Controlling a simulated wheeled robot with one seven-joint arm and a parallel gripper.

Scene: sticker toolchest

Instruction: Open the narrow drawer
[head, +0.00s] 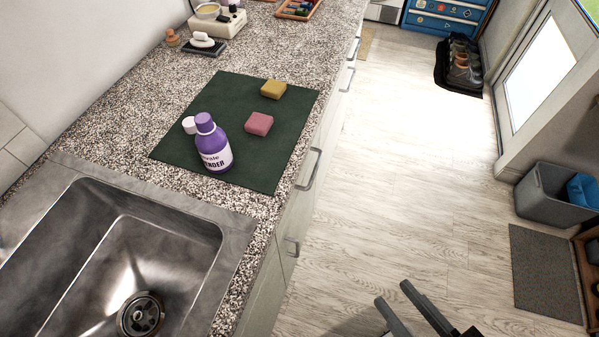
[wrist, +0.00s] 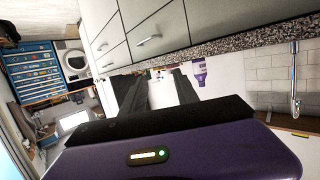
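A blue tool chest (head: 445,14) with several drawers stands at the far end of the room, cut off by the top edge. It also shows at the left of the wrist view (wrist: 32,75), where its drawers look shut. Grey counter cabinets with bar handles (head: 314,167) run along the left; their fronts also show in the wrist view (wrist: 150,22) and look shut. I cannot tell which drawer is the narrow one. My gripper (head: 392,293) is open and empty over the floor, away from every handle. Its two fingers also show in the wrist view (wrist: 158,92).
The counter holds a sink (head: 140,240), a green mat (head: 275,150), a purple bottle (head: 212,145) and two sponges. On the right are a grey bin (head: 550,195), a floor mat (head: 545,270) and a black tray (head: 445,72). The floor (head: 400,170) between is clear.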

